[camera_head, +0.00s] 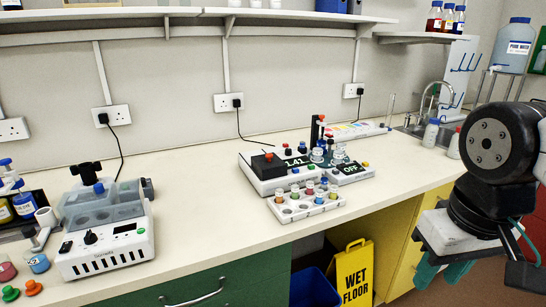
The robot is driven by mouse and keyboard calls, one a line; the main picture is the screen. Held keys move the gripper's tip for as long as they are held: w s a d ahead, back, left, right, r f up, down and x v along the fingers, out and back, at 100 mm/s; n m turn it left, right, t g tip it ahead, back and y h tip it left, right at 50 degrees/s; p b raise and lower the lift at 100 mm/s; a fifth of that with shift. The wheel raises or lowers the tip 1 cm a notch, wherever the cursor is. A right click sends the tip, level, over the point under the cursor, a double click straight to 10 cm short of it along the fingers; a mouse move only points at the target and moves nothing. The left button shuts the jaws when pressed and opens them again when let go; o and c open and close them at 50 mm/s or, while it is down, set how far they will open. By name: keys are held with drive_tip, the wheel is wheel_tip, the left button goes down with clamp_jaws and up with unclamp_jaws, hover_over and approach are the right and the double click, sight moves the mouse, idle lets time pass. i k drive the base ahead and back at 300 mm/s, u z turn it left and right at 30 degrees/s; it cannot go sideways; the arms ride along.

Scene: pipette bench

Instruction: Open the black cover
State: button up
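A black cover (269,166) with an orange-red knob on top sits on the left end of a white bench instrument in the middle of the counter. It appears shut, flat on the instrument; what is under it is hidden. My gripper (443,272) is at the lower right, past the counter's front edge and well away from the cover. Its teal fingers point down and stand apart, with nothing seen between them.
A rack of colored-cap vials (306,210) stands in front of the instrument. A white centrifuge-like device (107,247) and bottles are at left. The sink (420,131) is at right. A yellow wet-floor sign (354,273) stands below. The counter left of the instrument is clear.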

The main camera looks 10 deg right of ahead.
sight(258, 163)
drive_tip(key=z, duration=0.25)
drive_tip(key=i, duration=1.2)
drive_tip(key=u, duration=0.3)
